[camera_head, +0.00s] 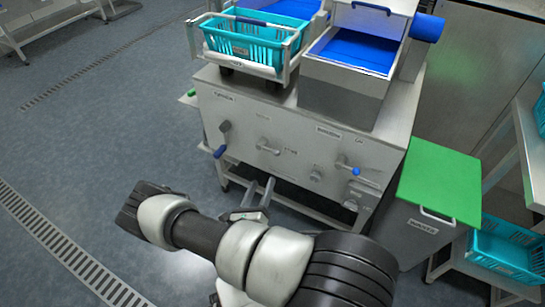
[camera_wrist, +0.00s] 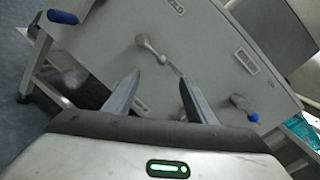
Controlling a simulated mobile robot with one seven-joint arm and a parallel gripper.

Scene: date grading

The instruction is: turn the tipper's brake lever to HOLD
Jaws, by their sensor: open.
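The tipper's grey front panel (camera_head: 240,115) carries several levers. The middle one, a short plain metal lever (camera_head: 268,147), points right and slightly down toward a small label whose text I cannot read surely; I take it to be the brake lever. In the wrist view this lever (camera_wrist: 152,49) lies just beyond and between my fingertips. My gripper (camera_head: 259,186) is open and empty, below and in front of the panel, apart from the lever. It also shows in the wrist view (camera_wrist: 159,77).
A blue-handled lever (camera_head: 220,152) hangs at the panel's left and a blue-knobbed lever (camera_head: 350,167) sits at its right. A teal crate (camera_head: 258,42) stands on top. A green-lidded bin (camera_head: 440,180) stands close at the right.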

